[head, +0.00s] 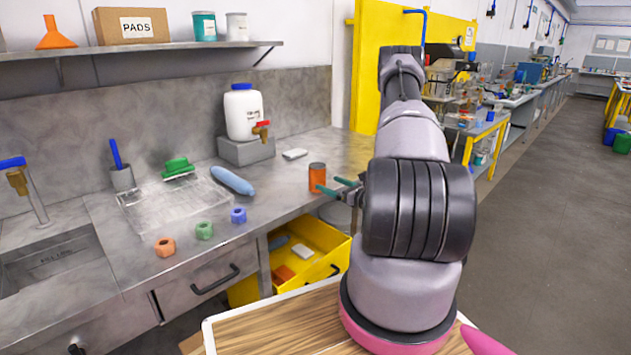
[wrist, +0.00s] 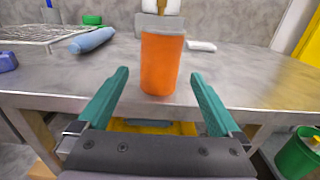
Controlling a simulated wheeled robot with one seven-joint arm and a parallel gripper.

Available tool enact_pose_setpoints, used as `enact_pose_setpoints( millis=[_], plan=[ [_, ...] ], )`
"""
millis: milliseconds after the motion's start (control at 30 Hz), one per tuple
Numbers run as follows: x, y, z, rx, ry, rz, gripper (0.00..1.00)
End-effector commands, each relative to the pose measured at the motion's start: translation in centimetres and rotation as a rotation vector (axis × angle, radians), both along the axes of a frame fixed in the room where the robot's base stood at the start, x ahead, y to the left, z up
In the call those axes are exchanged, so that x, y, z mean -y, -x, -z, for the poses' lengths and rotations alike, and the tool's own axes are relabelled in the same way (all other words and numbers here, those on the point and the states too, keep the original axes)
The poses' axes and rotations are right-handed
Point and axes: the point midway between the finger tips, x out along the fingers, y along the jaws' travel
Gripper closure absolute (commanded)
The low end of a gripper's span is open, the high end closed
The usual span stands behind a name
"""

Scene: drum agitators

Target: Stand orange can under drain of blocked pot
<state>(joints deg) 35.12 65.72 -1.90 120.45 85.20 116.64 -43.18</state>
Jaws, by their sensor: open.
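The orange can (head: 317,179), with a grey top, stands upright on the metal bench near its front edge. In the wrist view the can (wrist: 160,65) is centred in line with the gap between my green fingers. My gripper (head: 335,186) is open, its fingers either side of that line, with a visible gap to the can on both sides in the wrist view (wrist: 160,75). I cannot tell how far the tips reach along the can. No pot that I can identify as the blocked one shows clearly; distant benches on the right hold small, unclear equipment.
A white jug (head: 243,112) with a tap stands on a grey block behind the can. A yellow drawer (head: 325,240) stands open below the bench. Open floor (head: 560,220) lies right.

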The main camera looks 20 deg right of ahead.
Motion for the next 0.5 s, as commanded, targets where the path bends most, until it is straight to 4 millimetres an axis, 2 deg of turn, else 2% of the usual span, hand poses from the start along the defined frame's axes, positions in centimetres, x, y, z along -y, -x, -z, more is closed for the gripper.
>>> enact_pose_setpoints(
  millis=[100,267,500],
  plan=[
    [-0.6,-1.5,0.0,0.0,0.001,-0.002,0.0],
    [-1.0,-2.5,-0.1,0.0,0.001,-0.002,0.0],
    [-2.2,-5.8,-0.2,0.001,0.003,-0.005,0.0]
  ],
)
